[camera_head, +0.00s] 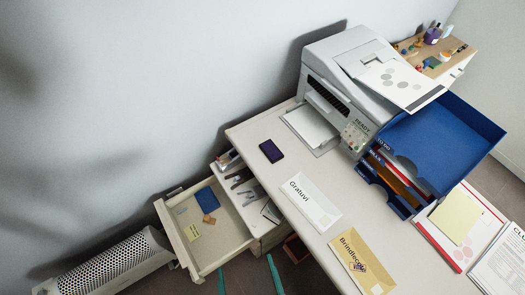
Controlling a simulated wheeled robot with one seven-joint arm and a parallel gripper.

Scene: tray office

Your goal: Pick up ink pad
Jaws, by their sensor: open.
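No thing is clearly marked as the ink pad. A small flat dark purple rectangle (271,151) lies alone on the desk, left of the printer; I cannot tell whether it is an ink pad or a phone. A flat blue rectangle (206,200) lies in the open drawer and could also be a pad. My gripper (248,270) shows at the bottom edge as two teal fingers set wide apart. It is open and empty, in front of the drawers and apart from both things.
The pale drawer (182,252) also holds a brown piece and a yellow note. A second open drawer (243,207) holds tools. White and tan envelopes lie on the desk (250,133). The printer (325,65) and blue trays (440,140) stand right. A perforated heater (110,268) is lower left.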

